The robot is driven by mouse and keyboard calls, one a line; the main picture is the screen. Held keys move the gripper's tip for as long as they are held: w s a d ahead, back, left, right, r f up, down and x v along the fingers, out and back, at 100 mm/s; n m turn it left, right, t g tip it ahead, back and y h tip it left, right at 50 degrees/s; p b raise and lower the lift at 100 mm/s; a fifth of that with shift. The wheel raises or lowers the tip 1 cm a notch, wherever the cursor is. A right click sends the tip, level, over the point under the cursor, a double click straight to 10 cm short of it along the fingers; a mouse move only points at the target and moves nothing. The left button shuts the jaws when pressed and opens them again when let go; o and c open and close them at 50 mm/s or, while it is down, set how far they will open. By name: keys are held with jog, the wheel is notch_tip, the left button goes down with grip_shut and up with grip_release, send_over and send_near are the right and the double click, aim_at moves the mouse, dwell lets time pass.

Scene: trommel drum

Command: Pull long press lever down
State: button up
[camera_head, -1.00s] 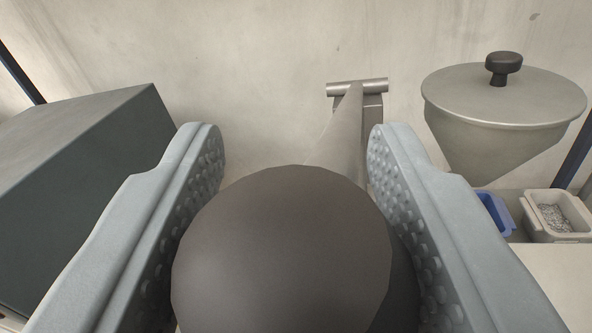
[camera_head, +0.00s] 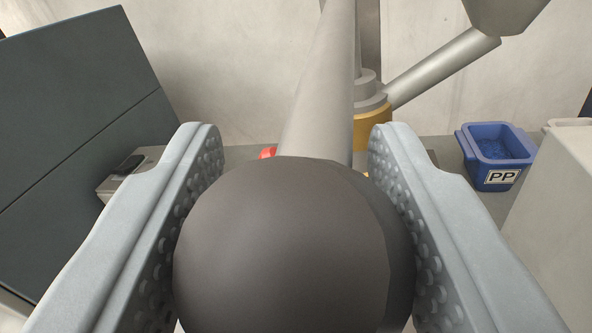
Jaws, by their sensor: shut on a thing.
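The long press lever (camera_head: 318,95) is a grey metal bar that runs from the top of the view down toward me. It ends in a dark round knob (camera_head: 285,245). My gripper (camera_head: 290,160) has its two grey, dimpled fingers on either side of the knob and is shut on it. Behind the lever stands part of the press, a grey column with a brass-coloured collar (camera_head: 372,128). The lever's far end is out of view at the top, and its near end is hidden by the knob.
A dark grey cabinet (camera_head: 75,80) fills the left. A slanted metal pipe (camera_head: 440,70) leads up to a hopper (camera_head: 503,12) at upper right. A blue bin marked PP (camera_head: 495,155) stands at right, beside a pale block (camera_head: 555,200). A small red thing (camera_head: 267,153) shows behind the lever.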

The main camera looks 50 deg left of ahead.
jog(key=f, duration=0.3)
jog(key=w+a+f, duration=0.1)
jog(key=f, duration=0.3)
jog(key=w+f, duration=0.1)
jog(key=f, duration=0.3)
jog(key=shift+w+a+f, duration=0.15)
jog(key=shift+a+f, duration=0.05)
jog(key=shift+a, duration=0.1)
jog(key=shift+w+a+f, duration=0.2)
jog(key=shift+w+f, duration=0.1)
jog(key=shift+f, duration=0.4)
jog(key=o, duration=1.3)
jog(key=shift+o, duration=0.2)
jog(key=v, duration=1.7)
jog(key=shift+d, duration=0.2)
jog(key=shift+s+r, duration=0.15)
jog(key=shift+s, duration=0.05)
